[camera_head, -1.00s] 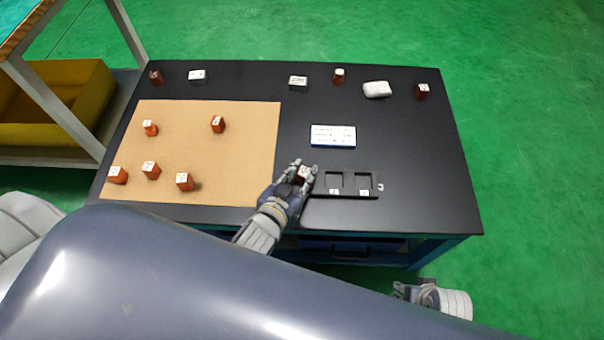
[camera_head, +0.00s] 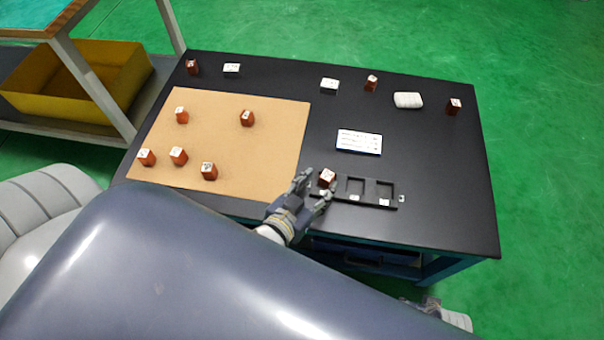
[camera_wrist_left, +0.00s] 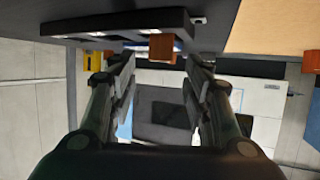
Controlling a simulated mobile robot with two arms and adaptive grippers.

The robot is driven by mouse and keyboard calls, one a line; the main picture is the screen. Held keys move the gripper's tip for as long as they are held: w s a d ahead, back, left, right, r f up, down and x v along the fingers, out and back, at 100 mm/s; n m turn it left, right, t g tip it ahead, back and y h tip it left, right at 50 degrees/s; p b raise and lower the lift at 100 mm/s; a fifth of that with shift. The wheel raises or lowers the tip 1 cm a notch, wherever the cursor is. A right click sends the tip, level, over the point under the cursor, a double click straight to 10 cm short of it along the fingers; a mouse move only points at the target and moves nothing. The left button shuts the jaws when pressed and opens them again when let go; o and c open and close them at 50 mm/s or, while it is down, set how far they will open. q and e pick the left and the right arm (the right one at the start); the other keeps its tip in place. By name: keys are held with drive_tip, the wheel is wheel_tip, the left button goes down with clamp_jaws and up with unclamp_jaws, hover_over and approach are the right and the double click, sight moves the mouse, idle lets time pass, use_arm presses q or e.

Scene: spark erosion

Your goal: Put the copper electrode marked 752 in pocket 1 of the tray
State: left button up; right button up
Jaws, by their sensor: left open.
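A copper electrode (camera_head: 327,178) with a white top label stands in the leftmost pocket of the black tray (camera_head: 369,190). Its number is too small to read. The tray's other two pockets are empty. My left gripper (camera_head: 316,186) is open just in front of this electrode, fingers spread and apparently clear of it. The left wrist view shows the electrode (camera_wrist_left: 162,48) beyond the open fingertips (camera_wrist_left: 157,62), near the tray (camera_wrist_left: 118,24). My right gripper (camera_head: 428,307) is only partly in view at the bottom edge, below the table; its jaws cannot be made out.
Several copper electrodes stand on the tan mat (camera_head: 225,155). More electrodes, small white-topped blocks and a pale rounded object (camera_head: 407,100) line the table's back. A white text card (camera_head: 359,142) lies behind the tray. A yellow bin (camera_head: 80,85) sits on a shelf at left.

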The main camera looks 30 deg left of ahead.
use_arm(q)
drive_tip(key=v, duration=0.7)
drive_tip(key=shift+s+p, duration=0.25)
drive_tip(key=shift+p, duration=0.15)
use_arm(e)
drive_tip(key=f, duration=0.1)
drive_tip(key=s+f, duration=0.1)
drive_tip(key=f, duration=0.1)
drive_tip(key=shift+s+d+f, duration=0.1)
drive_tip(key=shift+f, duration=0.15)
